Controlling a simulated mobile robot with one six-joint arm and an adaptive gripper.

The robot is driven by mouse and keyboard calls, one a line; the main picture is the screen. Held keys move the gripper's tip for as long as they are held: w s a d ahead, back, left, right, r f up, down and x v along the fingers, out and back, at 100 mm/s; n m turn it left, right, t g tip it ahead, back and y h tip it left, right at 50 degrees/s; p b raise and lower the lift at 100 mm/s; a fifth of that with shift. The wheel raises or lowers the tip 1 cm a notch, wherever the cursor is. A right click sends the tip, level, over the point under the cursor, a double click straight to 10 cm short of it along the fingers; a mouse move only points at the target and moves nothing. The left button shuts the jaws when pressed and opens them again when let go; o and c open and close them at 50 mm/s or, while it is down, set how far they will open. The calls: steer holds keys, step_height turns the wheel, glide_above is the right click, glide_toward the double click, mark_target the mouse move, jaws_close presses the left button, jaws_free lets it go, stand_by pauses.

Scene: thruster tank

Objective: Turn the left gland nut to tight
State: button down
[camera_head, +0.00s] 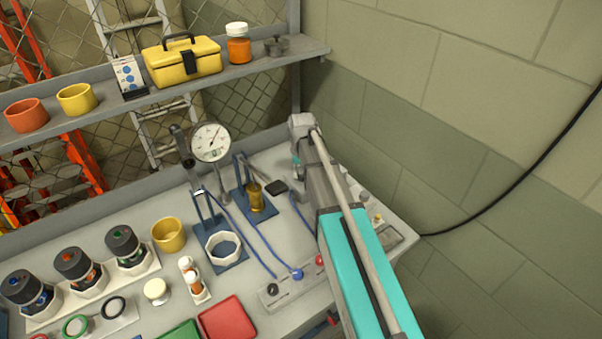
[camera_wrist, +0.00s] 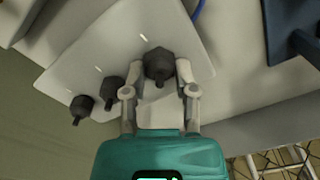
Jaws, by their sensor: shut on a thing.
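Three dark gland nuts show in the wrist view, in a slanting row on a pale plate (camera_wrist: 125,45), each with a short white mark nearby. The largest-looking, at the right of the row and nearest the blue fixture, I take as the left gland nut (camera_wrist: 158,66), because this view looks turned round against the head view. My gripper (camera_wrist: 161,74) is shut on it, one finger on each side. The other two nuts, the middle one (camera_wrist: 112,93) and the far one (camera_wrist: 81,108), are clear of the fingers. In the head view my arm hides the nuts and gripper.
A blue fixture (camera_wrist: 293,30) stands beside the plate. In the head view, a dial gauge (camera_head: 211,142), a brass cylinder (camera_head: 255,196) on a blue stand and a grey block with coloured plugs (camera_head: 270,294) are left of my arm. A wall is at right.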

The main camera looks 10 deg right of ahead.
steer(key=m, duration=0.5)
steer(key=shift+s+d, duration=0.1)
steer(key=shift+m, duration=0.3)
steer(key=shift+c, duration=2)
jaws_free()
steer(key=shift+n, duration=0.4)
